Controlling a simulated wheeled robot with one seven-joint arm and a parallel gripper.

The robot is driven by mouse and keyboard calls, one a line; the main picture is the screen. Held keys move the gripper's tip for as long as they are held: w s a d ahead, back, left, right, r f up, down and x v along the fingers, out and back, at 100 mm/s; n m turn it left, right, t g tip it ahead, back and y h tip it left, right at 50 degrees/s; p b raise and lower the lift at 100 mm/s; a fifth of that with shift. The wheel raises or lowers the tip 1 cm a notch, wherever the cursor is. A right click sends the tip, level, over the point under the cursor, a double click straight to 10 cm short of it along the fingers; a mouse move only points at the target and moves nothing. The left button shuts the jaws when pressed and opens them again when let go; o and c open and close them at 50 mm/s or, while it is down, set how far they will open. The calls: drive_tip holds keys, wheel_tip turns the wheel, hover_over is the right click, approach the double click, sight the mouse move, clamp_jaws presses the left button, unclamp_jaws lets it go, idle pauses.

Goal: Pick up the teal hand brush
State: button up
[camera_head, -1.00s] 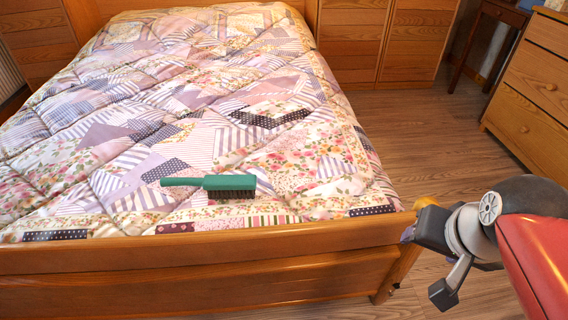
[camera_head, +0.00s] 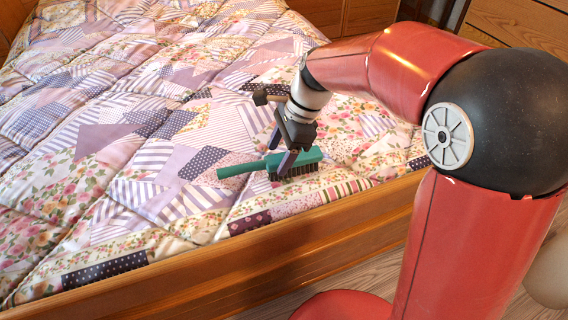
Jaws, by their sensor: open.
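The teal hand brush (camera_head: 308,156) lies on the patchwork quilt near the foot of the bed, its handle to the left and its dark bristles facing down and toward me. My gripper (camera_head: 280,158) points down over the brush, around where the handle meets the head. Its fingers are apart, and one finger covers part of the brush. I cannot tell whether the fingers touch it or how far down they reach.
The quilt (camera_head: 150,120) around the brush is clear of other objects. The wooden footboard (camera_head: 300,235) runs along the near edge of the bed. Wooden cabinets (camera_head: 345,17) stand at the back, and a wooden drawer unit (camera_head: 525,40) stands at the back right.

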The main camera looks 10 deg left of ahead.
sight(274, 159)
drive_tip(key=x, duration=0.5)
drive_tip(key=shift+w+a+r+b, duration=0.1)
drive_tip(key=shift+a+b, duration=0.05)
drive_tip(key=shift+b, duration=0.2)
drive_tip(key=c, duration=1.1)
